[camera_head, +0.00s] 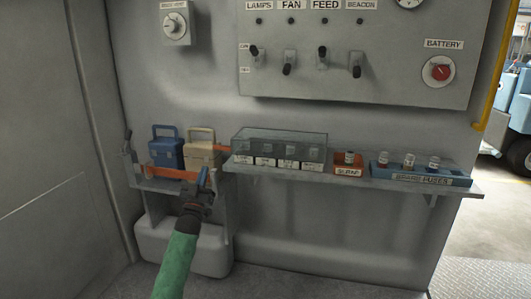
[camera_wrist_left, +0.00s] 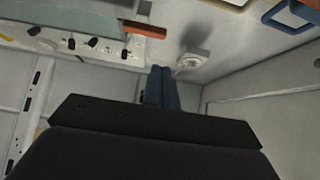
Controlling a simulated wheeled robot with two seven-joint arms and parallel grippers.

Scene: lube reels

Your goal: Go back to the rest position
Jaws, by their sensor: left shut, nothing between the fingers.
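My left gripper (camera_head: 206,177) is at the end of the green-sleeved arm, in front of the small shelf at the left. Its blue fingers are together and empty; they also show shut in the left wrist view (camera_wrist_left: 158,85). It overlaps the right end of the shelf's orange bar in the picture; I cannot tell the gap between them. My right gripper is not in view.
A blue box (camera_head: 166,152) and a cream box (camera_head: 201,150) stand on the small shelf. A long shelf (camera_head: 340,178) to the right bears a clear case (camera_head: 280,143), an orange tray (camera_head: 348,171) and a blue tray (camera_head: 420,180). A switch panel (camera_head: 355,90) is above.

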